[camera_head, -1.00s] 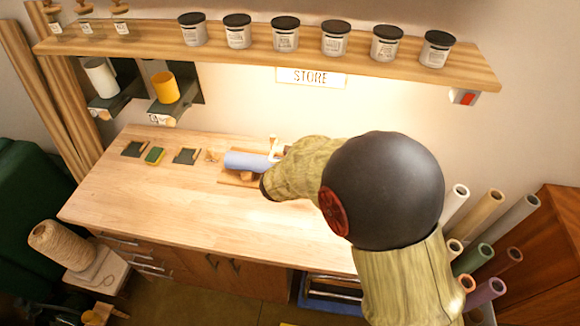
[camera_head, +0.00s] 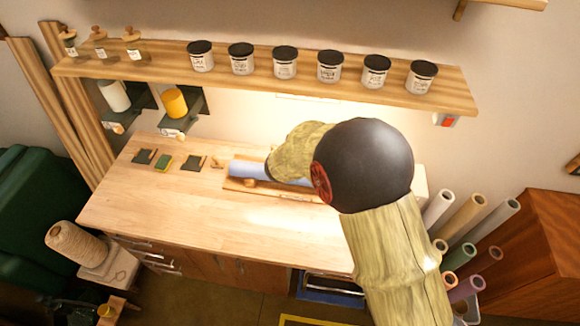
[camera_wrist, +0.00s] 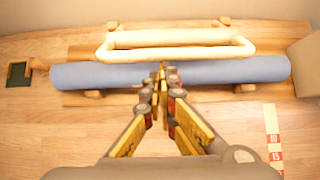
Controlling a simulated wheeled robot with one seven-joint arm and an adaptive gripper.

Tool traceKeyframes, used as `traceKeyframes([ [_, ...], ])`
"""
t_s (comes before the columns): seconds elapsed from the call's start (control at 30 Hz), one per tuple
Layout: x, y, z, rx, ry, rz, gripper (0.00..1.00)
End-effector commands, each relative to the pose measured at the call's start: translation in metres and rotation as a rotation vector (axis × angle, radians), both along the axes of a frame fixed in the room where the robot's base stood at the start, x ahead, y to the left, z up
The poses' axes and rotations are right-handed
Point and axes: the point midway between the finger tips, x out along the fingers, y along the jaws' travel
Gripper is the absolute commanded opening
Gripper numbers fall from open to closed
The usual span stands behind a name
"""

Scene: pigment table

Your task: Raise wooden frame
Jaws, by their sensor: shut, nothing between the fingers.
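A pale cream wooden frame (camera_wrist: 180,54), a long rounded loop, shows in the wrist view just behind and above a blue roll (camera_wrist: 100,75). The roll lies across a wooden board (camera_wrist: 75,99) with small wooden supports. My gripper (camera_wrist: 161,72) is shut and empty, its fingertips over the middle of the roll and close to the frame's near bar; I cannot tell whether they touch it. In the head view my arm hides the gripper and the frame, while the roll's left part (camera_head: 249,169) shows on the board (camera_head: 236,184).
The worktop (camera_head: 150,205) is clear at front and left. Dark pads and a green sponge (camera_head: 164,163) lie at its back left. A shelf (camera_head: 150,70) with several jars hangs above. Upright rolls (camera_head: 470,215) stand at the right. A box (camera_wrist: 306,70) is right of the roll.

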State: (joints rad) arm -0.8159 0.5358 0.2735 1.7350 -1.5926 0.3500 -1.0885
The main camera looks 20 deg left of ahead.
Motion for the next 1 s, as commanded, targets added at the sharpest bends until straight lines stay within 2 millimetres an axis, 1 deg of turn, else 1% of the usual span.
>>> traceKeyframes([
  [0.03,0.005,0.001,0.013,0.002,-0.001,-0.002,0.0],
  [0.1,0.011,0.003,0.023,0.002,-0.002,-0.002,0.0],
  [0.2,0.021,0.006,0.037,0.002,-0.001,-0.001,0.0],
  [0.37,0.035,0.008,0.053,0.002,-0.001,-0.002,0.0],
  [0.47,0.038,0.01,0.055,0.0,-0.001,0.0,0.0],
  [0.6,0.038,0.009,0.052,0.0,0.0,0.0,0.0],
  [1.0,0.037,0.01,0.052,0.0,0.0,0.0,0.0],
])
